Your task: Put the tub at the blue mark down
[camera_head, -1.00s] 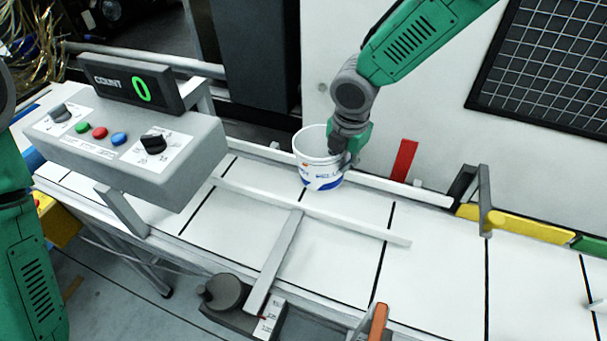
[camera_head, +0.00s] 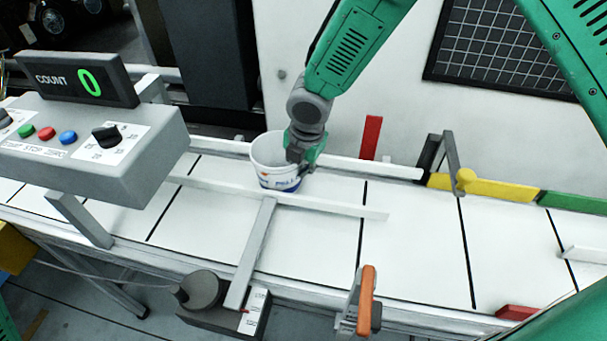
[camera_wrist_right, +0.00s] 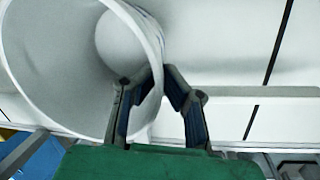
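The white tub (camera_head: 268,160) with blue and orange print stands between the back rail and the front guide rail of the white conveyor (camera_head: 215,225). My right gripper (camera_head: 297,158) is at the tub's right side. In the right wrist view, the gripper's fingers (camera_wrist_right: 160,85) close on the wall of the tub (camera_wrist_right: 70,60), one inside and one outside. The tub's open mouth faces that camera. I cannot tell whether its base touches the belt. No blue mark shows clearly in the head view; a blue patch (camera_wrist_right: 15,145) shows in the right wrist view. My left gripper is out of view.
A red upright marker (camera_head: 371,137) stands behind the belt, right of the tub. A counter box (camera_head: 95,150) reading 0 overhangs at the left. The guide rail (camera_head: 330,208) runs close in front. An orange-handled clamp (camera_head: 366,300) is at the front edge. The belt right of centre is clear.

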